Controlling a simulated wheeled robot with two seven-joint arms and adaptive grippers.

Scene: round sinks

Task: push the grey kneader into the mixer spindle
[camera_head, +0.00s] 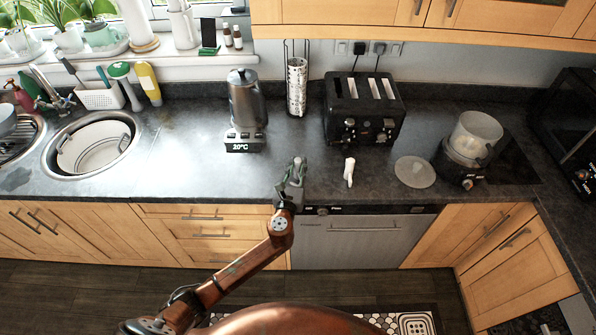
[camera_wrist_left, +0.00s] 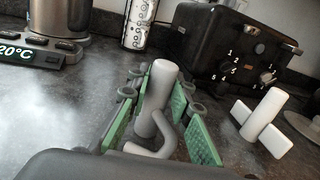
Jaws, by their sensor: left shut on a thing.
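My left gripper (camera_head: 291,182) is over the front edge of the counter, left of the toaster. In the left wrist view its green-padded fingers (camera_wrist_left: 160,120) are shut on the grey kneader (camera_wrist_left: 157,95), which has a round upright shaft and a curved hook at its lower end. The mixer (camera_head: 465,155) stands on the counter well to the right of my gripper, with a clear bowl (camera_head: 476,132) on it. The spindle cannot be made out. My right gripper is in neither view.
A white bladed piece (camera_head: 349,172) stands on the counter between my gripper and the mixer; it also shows in the wrist view (camera_wrist_left: 263,122). A round translucent lid (camera_head: 415,172) lies beside the mixer. The toaster (camera_head: 364,108) and the kettle (camera_head: 246,98) stand behind.

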